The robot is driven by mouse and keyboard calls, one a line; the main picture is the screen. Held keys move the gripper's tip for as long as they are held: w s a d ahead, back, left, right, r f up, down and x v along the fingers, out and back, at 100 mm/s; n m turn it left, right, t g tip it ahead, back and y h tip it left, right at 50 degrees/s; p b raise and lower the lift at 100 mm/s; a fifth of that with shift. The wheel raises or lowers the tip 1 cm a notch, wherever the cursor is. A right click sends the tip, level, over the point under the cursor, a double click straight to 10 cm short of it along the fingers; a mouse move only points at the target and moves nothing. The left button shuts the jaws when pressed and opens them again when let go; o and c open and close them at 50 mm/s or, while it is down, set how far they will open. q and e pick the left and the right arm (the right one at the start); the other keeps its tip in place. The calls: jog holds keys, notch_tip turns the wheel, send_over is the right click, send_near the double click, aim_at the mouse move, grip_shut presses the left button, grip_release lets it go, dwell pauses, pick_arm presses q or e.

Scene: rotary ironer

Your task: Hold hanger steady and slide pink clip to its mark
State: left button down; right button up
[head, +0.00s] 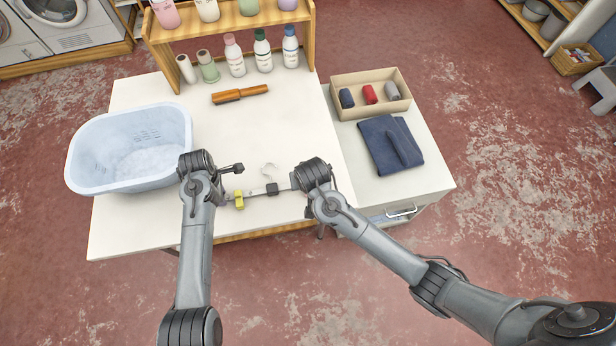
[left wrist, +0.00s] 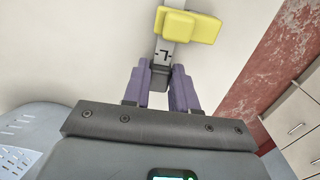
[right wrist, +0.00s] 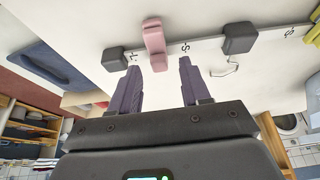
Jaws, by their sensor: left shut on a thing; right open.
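The hanger is a pale flat bar (right wrist: 205,43) with printed size letters, near the table's front edge. A dark block (head: 271,188) and wire hook (head: 268,170) sit at its middle. My left gripper (left wrist: 158,72) is shut on the dark end block (left wrist: 160,78); a yellow clip (left wrist: 187,25) sits just beyond, past an L mark. The pink clip (right wrist: 155,45) is on the other half, between an L mark near the end block (right wrist: 114,60) and an S mark. My right gripper (right wrist: 158,73) is open, its fingertips short of the pink clip, which the head view hides.
A light blue basket (head: 90,160) stands at the left of the table (head: 150,225). A wooden-handled tool (head: 240,94) and a bottle shelf (head: 310,45) lie behind. At right are an open box (head: 345,112) and folded dark cloth (head: 390,145). The table middle is clear.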

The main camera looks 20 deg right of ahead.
jog(key=d+v, duration=0.1)
jog(key=v, duration=0.9)
jog(key=shift+s+a+r, duration=0.25)
jog(key=shift+a+r, duration=0.1)
jog(key=shift+a, duration=0.15)
pick_arm(q)
jog(key=c, duration=0.8)
grip_release()
